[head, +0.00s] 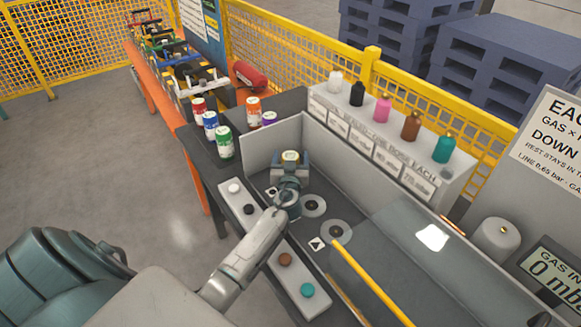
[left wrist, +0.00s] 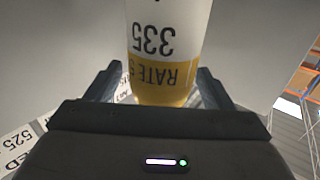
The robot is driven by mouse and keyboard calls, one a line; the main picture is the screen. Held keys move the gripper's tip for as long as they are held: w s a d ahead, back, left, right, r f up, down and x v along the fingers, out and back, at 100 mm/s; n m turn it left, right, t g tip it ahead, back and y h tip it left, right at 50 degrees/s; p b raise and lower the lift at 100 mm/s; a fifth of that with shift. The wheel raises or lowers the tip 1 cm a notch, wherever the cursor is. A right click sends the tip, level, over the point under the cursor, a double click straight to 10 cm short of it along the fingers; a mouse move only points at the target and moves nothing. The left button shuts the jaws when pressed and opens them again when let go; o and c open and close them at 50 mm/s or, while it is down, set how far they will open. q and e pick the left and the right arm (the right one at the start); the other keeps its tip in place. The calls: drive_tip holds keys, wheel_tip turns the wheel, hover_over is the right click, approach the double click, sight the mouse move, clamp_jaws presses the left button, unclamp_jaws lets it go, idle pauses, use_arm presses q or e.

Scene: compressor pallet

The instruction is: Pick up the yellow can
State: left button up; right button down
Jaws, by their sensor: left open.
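The yellow can (head: 290,156) is white with a yellow band. In the head view mostly its top shows, at the back corner of the grey-walled bench bay. In the left wrist view the can (left wrist: 163,75) stands between the two fingers, with "335" and "RATE" printed on it. My left gripper (head: 290,166) is open around the can. Its fingers lie on either side of it in the left wrist view (left wrist: 156,88). Whether they touch it I cannot tell. My right gripper is not in view.
Red, blue and green cans (head: 224,143) stand left of the bay, with an orange one (head: 254,111) and a purple one behind. The bay's grey wall (head: 275,142) is close to the gripper. Several coloured bottles (head: 411,126) line the shelf at right.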

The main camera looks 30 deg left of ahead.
use_arm(q)
drive_tip(key=shift+w+a, duration=0.4)
drive_tip(key=shift+w, duration=0.2)
drive_tip(key=c, duration=1.6)
clamp_jaws()
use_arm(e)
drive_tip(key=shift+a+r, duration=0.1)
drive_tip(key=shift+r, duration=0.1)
use_arm(q)
drive_tip(key=shift+r, duration=0.1)
